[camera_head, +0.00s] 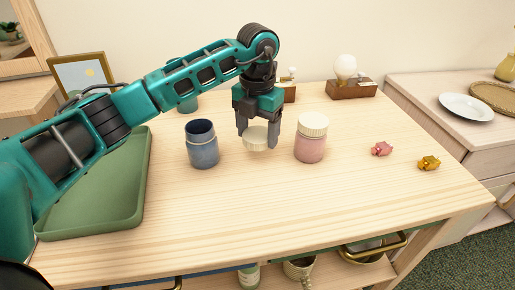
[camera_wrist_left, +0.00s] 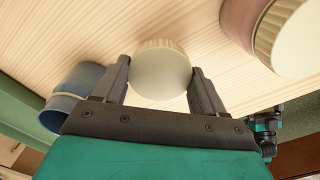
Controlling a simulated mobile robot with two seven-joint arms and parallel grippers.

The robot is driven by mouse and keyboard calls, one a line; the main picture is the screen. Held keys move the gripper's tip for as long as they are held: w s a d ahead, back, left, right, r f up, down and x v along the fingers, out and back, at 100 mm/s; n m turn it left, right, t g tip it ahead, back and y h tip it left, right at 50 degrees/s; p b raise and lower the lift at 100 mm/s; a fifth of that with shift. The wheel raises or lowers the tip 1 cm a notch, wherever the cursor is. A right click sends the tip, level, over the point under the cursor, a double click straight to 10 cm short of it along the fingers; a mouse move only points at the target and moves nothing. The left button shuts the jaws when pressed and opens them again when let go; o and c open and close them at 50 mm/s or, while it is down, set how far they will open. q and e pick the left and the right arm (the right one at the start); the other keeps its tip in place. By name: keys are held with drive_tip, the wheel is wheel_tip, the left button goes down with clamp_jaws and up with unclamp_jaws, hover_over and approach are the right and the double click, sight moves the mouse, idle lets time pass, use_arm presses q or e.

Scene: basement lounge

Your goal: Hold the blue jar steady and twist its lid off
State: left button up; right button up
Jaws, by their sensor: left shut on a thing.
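The blue jar (camera_head: 202,146) stands upright on the wooden table with its mouth open and no lid on it. Its cream ribbed lid (camera_head: 256,141) is between the fingers of my left gripper (camera_head: 258,133), to the right of the jar and apart from it. The gripper points down and is shut on the lid. In the left wrist view the lid (camera_wrist_left: 160,72) sits between both fingertips, and the blue jar (camera_wrist_left: 72,96) is at the left. Whether the lid touches the table is hard to tell. My right gripper is not in view.
A pink jar (camera_head: 310,145) with a cream lid stands close to the right of the gripper. Pink (camera_head: 381,149) and yellow (camera_head: 428,163) small figures lie farther right. A green tray (camera_head: 97,214) is at the left. A bulb lamp (camera_head: 346,72) stands behind. The front table is clear.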

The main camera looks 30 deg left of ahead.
sight(258, 157)
use_arm(q)
drive_tip(key=shift+f, duration=2.4)
drive_tip(key=shift+f+b, duration=0.1)
drive_tip(key=shift+b, duration=0.25)
drive_tip(key=o, duration=1.2)
wheel_tip(258, 157, up, 12)
drive_tip(key=shift+f+p, duration=0.25)
drive_tip(key=shift+p, duration=0.5)
drive_tip(key=shift+r, duration=0.45)
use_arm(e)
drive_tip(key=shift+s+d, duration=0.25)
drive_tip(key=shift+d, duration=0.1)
